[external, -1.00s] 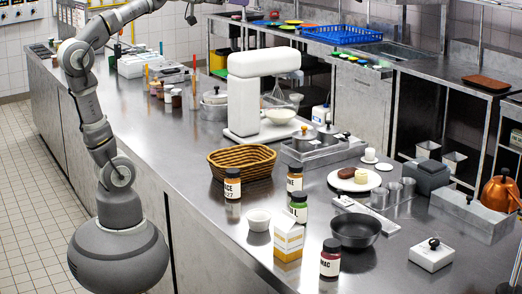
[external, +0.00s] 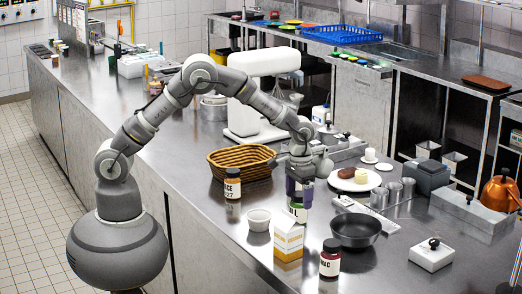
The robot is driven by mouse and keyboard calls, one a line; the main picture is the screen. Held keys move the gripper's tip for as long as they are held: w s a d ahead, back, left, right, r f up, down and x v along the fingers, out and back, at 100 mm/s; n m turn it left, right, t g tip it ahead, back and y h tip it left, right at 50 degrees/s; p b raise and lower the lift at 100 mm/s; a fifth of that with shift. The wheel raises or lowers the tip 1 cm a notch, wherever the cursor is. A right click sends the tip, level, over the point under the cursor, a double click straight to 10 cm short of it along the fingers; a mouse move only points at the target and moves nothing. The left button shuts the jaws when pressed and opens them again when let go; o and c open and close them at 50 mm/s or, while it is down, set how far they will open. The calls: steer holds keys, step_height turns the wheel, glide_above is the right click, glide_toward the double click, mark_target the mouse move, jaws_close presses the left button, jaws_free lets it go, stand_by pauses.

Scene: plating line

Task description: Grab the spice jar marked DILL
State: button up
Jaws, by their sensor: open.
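My gripper (external: 299,197) is open and points down at the green jar (external: 298,214), with its fingers around or just above the jar's top. I cannot tell whether they touch it. The jar stands upright on the steel counter; its lid is hidden and its label is too small to read. A brown jar (external: 232,184) with a label ending in "ACE" stands by the basket. A dark red jar (external: 330,262) with a label reading about "MAC" stands near the front. Another jar behind the green one is now hidden by my gripper. No label legibly reads DILL.
A wicker basket (external: 225,161) is behind left, and a plate with food (external: 371,184) behind right.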

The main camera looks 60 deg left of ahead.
mark_target(299, 207)
step_height(299, 207, down, 5)
steer(key=shift+w+f+b, duration=0.1)
steer(key=shift+b, duration=0.9)
steer(key=shift+c, duration=0.7)
steer(key=c, duration=1.2)
steer(key=shift+o, duration=0.2)
steer(key=shift+r, duration=0.25)
